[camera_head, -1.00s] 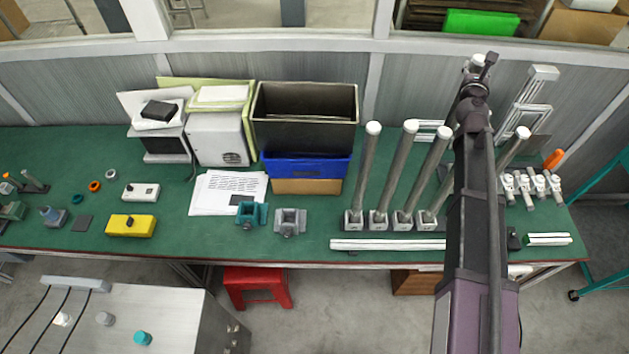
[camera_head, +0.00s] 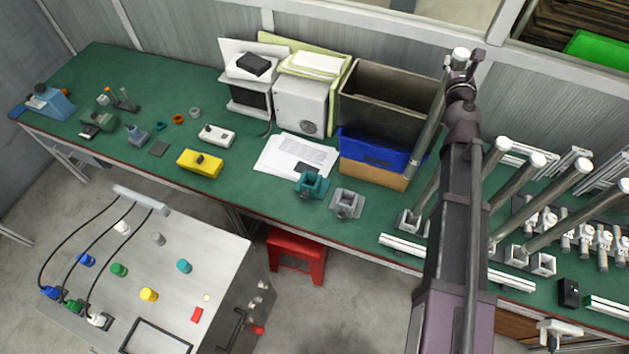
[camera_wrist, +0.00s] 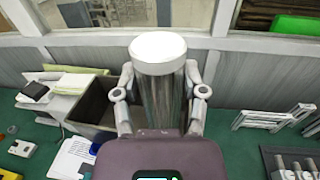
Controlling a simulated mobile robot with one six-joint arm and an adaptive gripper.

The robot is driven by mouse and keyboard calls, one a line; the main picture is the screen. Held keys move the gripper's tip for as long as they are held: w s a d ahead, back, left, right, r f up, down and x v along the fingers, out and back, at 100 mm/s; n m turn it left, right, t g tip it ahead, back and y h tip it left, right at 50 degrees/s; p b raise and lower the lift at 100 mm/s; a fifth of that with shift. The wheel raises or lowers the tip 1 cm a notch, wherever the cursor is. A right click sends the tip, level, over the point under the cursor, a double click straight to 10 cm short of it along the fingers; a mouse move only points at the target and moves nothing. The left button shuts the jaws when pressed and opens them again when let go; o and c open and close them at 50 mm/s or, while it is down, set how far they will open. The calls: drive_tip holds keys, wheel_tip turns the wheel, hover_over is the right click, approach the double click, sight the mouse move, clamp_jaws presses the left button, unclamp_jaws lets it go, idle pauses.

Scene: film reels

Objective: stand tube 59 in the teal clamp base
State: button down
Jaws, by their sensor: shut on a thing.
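My gripper (camera_head: 460,82) is shut on a grey metal tube with a white cap (camera_head: 461,54), held raised above the bench. In the wrist view the tube (camera_wrist: 160,100) stands between the two fingers of my gripper (camera_wrist: 160,95); no number is readable on it. In the head view its lower part (camera_head: 429,130) runs down in front of the dark bin. The teal clamp base (camera_head: 311,184) sits empty on the green bench, left of and below the held tube. A similar grey clamp base (camera_head: 346,203) sits just right of it.
Several capped tubes (camera_head: 583,167) stand in grey bases at the right, partly behind my arm. A dark bin (camera_head: 385,95) and a blue bin (camera_head: 372,150) stand behind the clamp bases. Paper (camera_head: 290,155) lies left of the teal base. A yellow box (camera_head: 200,163) sits farther left.

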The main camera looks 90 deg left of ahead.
drive_tip(key=s+a+f+n+g+b, duration=0.1)
drive_tip(key=s+a+n+g, duration=0.1)
drive_tip(key=s, duration=1)
drive_tip(key=s+a+f+n+g+b, duration=0.1)
drive_tip(key=s+g, duration=0.4)
drive_tip(key=s, duration=0.7)
drive_tip(key=s+a+f+n+g+b, duration=0.2)
drive_tip(key=s+a+n+g, duration=0.1)
drive_tip(key=s, duration=0.9)
drive_tip(key=shift+n+g+h, duration=0.3)
drive_tip(key=shift+n+g, duration=0.4)
drive_tip(key=shift+s, duration=0.1)
drive_tip(key=shift+f, duration=0.1)
wheel_tip(320, 180, down, 6)
drive_tip(key=b, duration=0.6)
drive_tip(key=shift+f, duration=0.2)
drive_tip(key=shift+f+b, duration=1.8)
drive_tip(key=shift+b, duration=0.25)
drive_tip(key=shift+f, duration=0.1)
